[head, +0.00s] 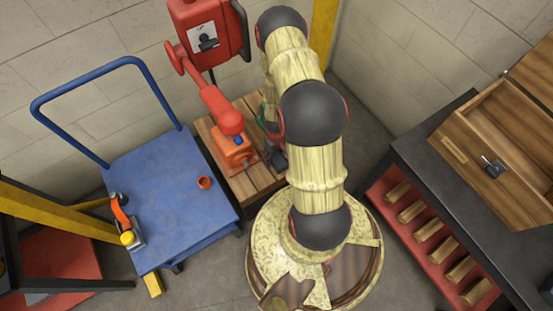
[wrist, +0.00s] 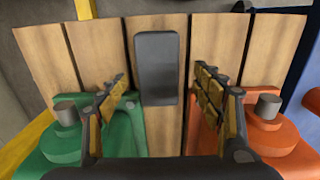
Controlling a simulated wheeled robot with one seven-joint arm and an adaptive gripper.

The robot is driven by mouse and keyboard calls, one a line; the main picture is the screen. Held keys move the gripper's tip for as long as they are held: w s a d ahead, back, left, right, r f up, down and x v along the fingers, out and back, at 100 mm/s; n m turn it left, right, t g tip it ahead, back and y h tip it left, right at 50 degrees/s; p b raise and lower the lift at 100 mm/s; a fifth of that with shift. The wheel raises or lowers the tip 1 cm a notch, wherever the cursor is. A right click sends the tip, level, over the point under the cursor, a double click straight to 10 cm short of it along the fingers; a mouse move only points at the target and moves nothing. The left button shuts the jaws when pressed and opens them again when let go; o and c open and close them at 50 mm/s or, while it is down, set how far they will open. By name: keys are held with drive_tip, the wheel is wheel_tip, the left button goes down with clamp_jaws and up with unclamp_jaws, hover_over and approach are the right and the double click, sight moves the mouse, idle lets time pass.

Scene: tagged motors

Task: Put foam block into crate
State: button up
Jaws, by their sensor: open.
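A dark grey flat block (wrist: 157,55), which looks like the foam block, lies on wooden slats in the wrist view. My gripper (wrist: 161,76) is open, with one finger to each side of the block's near part. No contact shows, and I cannot tell its height above the block. In the head view my arm hides the block and most of my gripper. A brown wooden box (head: 468,166) with a metal latch, which may be the crate, stands on the dark bench at the right. Its inside is only partly in view.
A green motor (wrist: 120,125) and an orange motor (wrist: 268,130) flank my fingers closely. The slats belong to a pallet (head: 243,187) by the wall. A blue cart (head: 165,220) stands left of it. The dark bench (head: 425,145) has a red lower shelf with wooden blocks.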

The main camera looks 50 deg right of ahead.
sight(277, 158)
wheel_tip(277, 158, down, 5)
drive_tip(key=shift+d+r+b, duration=0.15)
drive_tip(key=shift+b, duration=1.1)
drive_tip(key=shift+r, duration=0.1)
drive_tip(key=shift+c, duration=0.7)
drive_tip(key=c, duration=0.7)
drive_tip(key=shift+c, duration=0.8)
